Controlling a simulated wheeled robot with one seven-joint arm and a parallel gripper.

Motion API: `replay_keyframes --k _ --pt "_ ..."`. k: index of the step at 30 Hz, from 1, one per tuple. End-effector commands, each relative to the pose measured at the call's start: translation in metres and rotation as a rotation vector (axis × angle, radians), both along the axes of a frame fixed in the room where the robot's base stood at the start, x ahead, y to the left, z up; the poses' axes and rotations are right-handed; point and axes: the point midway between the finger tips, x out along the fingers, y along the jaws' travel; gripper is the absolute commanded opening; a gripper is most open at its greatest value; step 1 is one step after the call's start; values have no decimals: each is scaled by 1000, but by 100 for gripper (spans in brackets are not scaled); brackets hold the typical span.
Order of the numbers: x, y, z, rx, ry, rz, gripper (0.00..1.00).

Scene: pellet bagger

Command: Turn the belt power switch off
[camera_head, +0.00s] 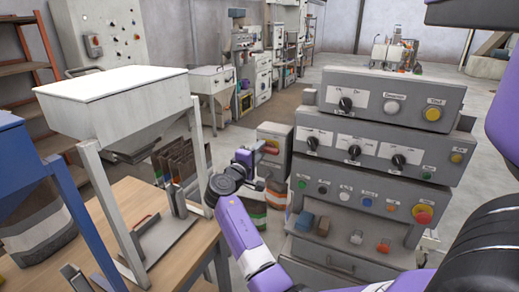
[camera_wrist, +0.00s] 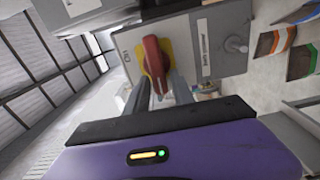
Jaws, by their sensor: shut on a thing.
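The red rotary handle (camera_wrist: 153,55) sits on a yellow plate on a grey switch box (camera_wrist: 205,42), beside a small printed label that I cannot read. In the head view the grey switch box (camera_head: 276,133) stands left of the large control console. My gripper (camera_wrist: 158,84) is at the front of the box, its two fingers on either side of the red handle and shut on it. The head view also shows my gripper (camera_head: 259,152) reaching the box from the left. The handle's exact angle against its markings is hard to read.
A grey console (camera_head: 380,150) with several knobs and buttons stands close on the right. A wooden table (camera_head: 150,195) with a white hopper (camera_head: 115,88) is on the left. Open floor lies behind.

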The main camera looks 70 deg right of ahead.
Motion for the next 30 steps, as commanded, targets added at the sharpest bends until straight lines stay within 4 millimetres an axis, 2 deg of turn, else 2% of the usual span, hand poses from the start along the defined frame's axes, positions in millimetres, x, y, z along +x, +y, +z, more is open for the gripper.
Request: replay_keyframes --k 18,19,20,30 --pt "-4 -1 -4 10 39 -9 0" --pt "-4 -1 -4 10 39 -9 35" --pt "-4 -1 -4 10 39 -9 40" --pt "-1 2 -2 5 38 -3 40"
